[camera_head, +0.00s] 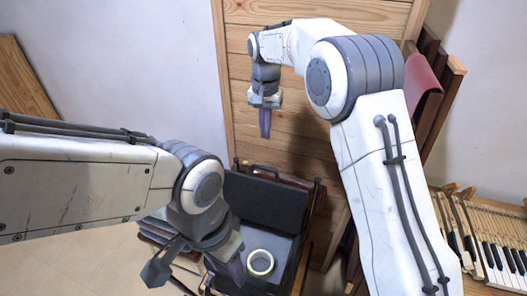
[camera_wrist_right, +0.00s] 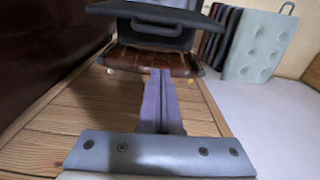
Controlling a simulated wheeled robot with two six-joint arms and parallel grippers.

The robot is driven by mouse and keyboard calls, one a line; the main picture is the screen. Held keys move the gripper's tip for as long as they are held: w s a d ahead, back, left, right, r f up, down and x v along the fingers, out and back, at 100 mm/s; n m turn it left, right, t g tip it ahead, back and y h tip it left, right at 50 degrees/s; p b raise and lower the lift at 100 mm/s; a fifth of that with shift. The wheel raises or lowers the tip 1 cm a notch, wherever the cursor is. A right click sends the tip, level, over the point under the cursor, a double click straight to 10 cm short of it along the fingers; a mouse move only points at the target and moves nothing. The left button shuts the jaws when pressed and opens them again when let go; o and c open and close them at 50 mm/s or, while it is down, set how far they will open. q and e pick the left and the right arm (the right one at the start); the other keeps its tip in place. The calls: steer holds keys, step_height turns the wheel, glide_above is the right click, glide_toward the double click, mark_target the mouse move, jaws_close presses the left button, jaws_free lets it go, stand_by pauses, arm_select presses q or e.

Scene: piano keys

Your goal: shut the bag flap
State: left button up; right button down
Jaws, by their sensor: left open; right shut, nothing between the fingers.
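The bag (camera_head: 265,203) is open below the middle of the head view, with a black raised panel, a grey inside and brown leather at its back edge. A pale ring (camera_head: 260,262) lies in it. In the right wrist view the bag's black part (camera_wrist_right: 150,28) and brown leather (camera_wrist_right: 150,61) lie beyond my fingers. I cannot tell exactly which panel is the flap. My left gripper (camera_head: 197,269) is open at the bag's near left side, covering part of it. My right gripper (camera_head: 265,124) is shut and empty, above and behind the bag; its fingers show in the wrist view (camera_wrist_right: 161,100).
A wooden plank panel (camera_head: 290,100) stands behind the bag. Dark boards (camera_head: 432,85) lean at the right, above piano keys (camera_head: 500,262). A tufted pale green cushion (camera_wrist_right: 260,45) stands at the back right of the wrist view. Pale floor (camera_head: 95,262) is clear at left.

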step_height(320, 180, down, 9)
steer(key=s+p, duration=0.2)
steer(key=p, duration=0.2)
steer(key=shift+a, duration=0.3)
stand_by(0.4)
